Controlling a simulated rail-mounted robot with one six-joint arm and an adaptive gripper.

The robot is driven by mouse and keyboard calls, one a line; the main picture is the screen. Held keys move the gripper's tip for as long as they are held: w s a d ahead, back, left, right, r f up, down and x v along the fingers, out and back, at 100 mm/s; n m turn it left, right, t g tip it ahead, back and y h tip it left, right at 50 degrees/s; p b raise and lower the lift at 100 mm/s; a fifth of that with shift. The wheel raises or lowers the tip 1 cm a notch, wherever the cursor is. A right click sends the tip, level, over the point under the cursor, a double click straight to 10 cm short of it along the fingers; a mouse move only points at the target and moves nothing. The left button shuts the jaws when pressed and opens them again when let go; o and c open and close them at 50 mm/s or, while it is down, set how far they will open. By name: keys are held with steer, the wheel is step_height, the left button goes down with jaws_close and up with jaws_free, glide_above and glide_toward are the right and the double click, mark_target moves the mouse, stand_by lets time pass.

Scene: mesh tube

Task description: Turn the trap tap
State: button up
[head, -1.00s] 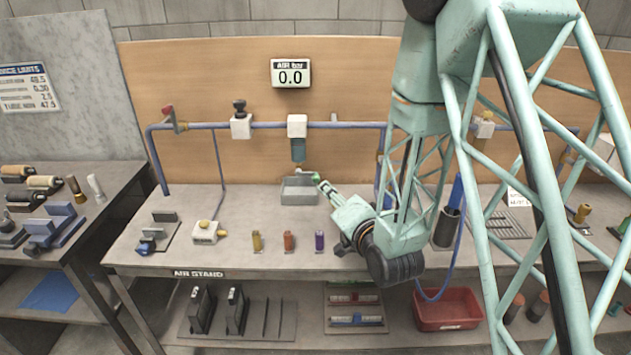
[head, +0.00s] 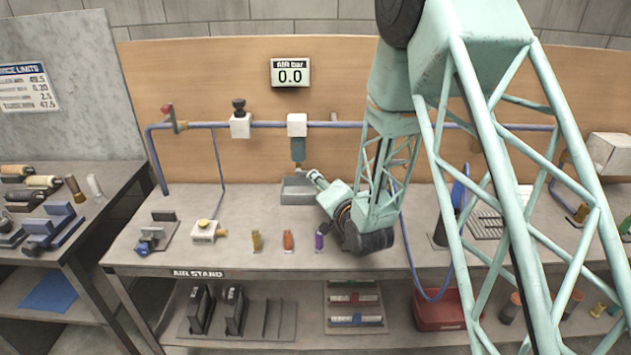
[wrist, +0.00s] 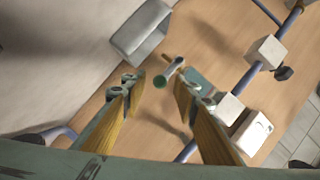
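The trap is a grey-blue bowl (head: 298,150) under a white block on the blue air pipe. It also shows in the wrist view (wrist: 203,80). The trap tap (wrist: 168,74), a small grey piece with a green round end, shows in the wrist view just beyond and between my fingertips. My gripper (head: 315,177) is at the trap's lower end in the head view, in front of the tap, which I cannot make out there. In the wrist view my gripper (wrist: 160,88) is open, with nothing between its fingers; contact with the tap cannot be told.
A grey open tray (head: 297,190) stands on the bench below the trap. Yellow, orange and purple fittings (head: 288,240) stand at the bench front. A white valve block (head: 240,126) with a black knob is to the left. The gauge (head: 290,74) reads 0.0.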

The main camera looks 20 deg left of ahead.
steer(key=shift+x, duration=1.7)
jaws_close()
